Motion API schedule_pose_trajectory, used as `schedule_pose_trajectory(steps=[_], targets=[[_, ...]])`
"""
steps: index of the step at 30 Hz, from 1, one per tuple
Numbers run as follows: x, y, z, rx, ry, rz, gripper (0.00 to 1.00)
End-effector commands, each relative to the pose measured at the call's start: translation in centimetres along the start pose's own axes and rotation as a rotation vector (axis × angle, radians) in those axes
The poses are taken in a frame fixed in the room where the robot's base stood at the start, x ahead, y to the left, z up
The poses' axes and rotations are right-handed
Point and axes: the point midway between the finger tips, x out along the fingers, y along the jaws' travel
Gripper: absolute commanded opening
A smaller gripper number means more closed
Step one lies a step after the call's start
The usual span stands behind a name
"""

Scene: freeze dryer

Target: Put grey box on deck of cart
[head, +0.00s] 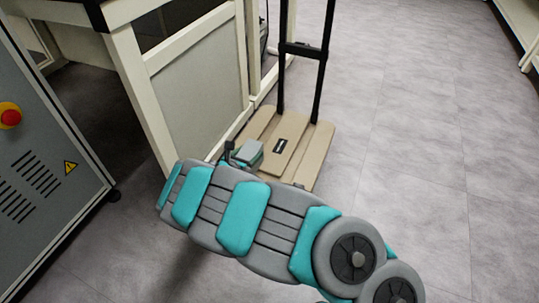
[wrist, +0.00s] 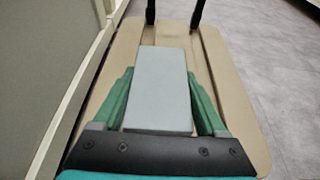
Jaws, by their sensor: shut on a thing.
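The grey box (wrist: 158,90) lies between the two green fingers of my gripper (wrist: 160,76) in the wrist view. My gripper is shut on it. In the head view the grey box (head: 249,152) shows small beyond the end of my arm, over the left part of the cart's deck. The beige deck (head: 305,158) of the cart is partly hidden by my arm. In the wrist view the deck (wrist: 232,98) spreads behind and around the box. I cannot tell whether the box touches the deck or hangs just above it.
The cart's black handle (head: 322,70) rises from the far end of the deck. A white-framed bench with a grey panel (head: 200,80) stands close along the deck's left side. A grey cabinet (head: 45,150) with a red button is at far left. Open floor (head: 430,140) lies right.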

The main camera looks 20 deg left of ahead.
Motion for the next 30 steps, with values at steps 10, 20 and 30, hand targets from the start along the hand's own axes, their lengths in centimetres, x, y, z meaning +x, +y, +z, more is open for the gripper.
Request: schedule_pose_trajectory(steps=[10, 20, 30], targets=[[5.0, -3.5, 1.4, 0.003, 0.0, 0.001, 0.14], [7.1, -4.5, -0.6, -0.001, 0.004, 0.001, 0.14], [7.6, -4.5, -1.5, 0.001, -0.001, 0.001, 0.14]])
